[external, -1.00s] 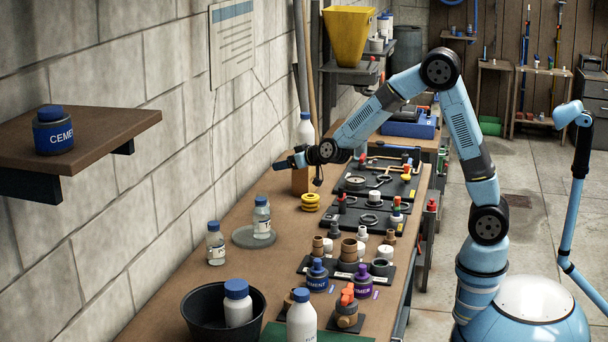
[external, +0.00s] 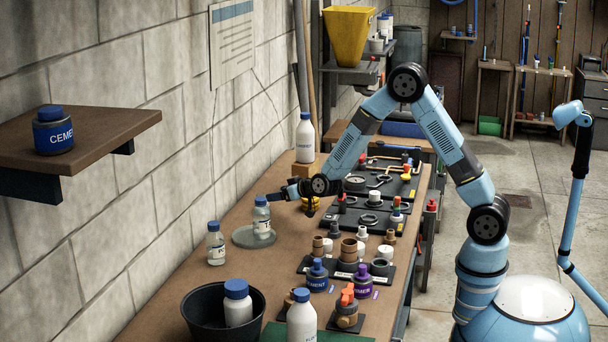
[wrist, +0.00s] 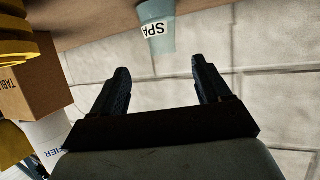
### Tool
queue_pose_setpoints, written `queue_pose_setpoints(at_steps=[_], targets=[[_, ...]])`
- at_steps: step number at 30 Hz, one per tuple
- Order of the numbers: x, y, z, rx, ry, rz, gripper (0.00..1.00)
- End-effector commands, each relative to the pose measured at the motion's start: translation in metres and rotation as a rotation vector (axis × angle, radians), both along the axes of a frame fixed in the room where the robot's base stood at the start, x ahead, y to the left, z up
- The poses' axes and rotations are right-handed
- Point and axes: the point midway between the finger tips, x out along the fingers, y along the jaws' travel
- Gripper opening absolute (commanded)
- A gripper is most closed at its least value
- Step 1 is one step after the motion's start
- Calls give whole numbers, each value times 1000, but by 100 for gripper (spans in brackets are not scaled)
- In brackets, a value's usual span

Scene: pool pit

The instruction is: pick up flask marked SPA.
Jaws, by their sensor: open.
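The flask marked SPA (wrist: 158,32) shows upside down at the top of the wrist view, pale blue with a white label, just beyond my fingertips and partly cut off. It appears to be the small clear flask with a grey-blue cap (external: 262,222) on a round grey disc (external: 243,238) in the external view, where its label is too small to read. My gripper (external: 272,197) is at about the height of that flask's cap, close to its right side. In the wrist view my gripper (wrist: 160,72) is open, with nothing between its fingers.
A similar flask (external: 215,244) stands just left of the disc. A black bowl (external: 196,326) is in front; the block wall is close on the left.

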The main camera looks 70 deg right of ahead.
Motion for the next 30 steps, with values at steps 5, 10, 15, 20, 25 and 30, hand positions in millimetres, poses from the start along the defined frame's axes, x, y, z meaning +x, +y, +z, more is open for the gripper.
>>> queue_pose_setpoints(at_steps=[5,10,15,20,25,30], targets=[[27,-10,-13,1,0,-1,77],[43,-15,-19,1,1,0,77],[51,-17,-21,1,0,0,77],[69,-22,-28,0,-1,-1,77],[88,-27,-35,1,0,-1,77],[95,-29,-37,1,-1,0,77]])
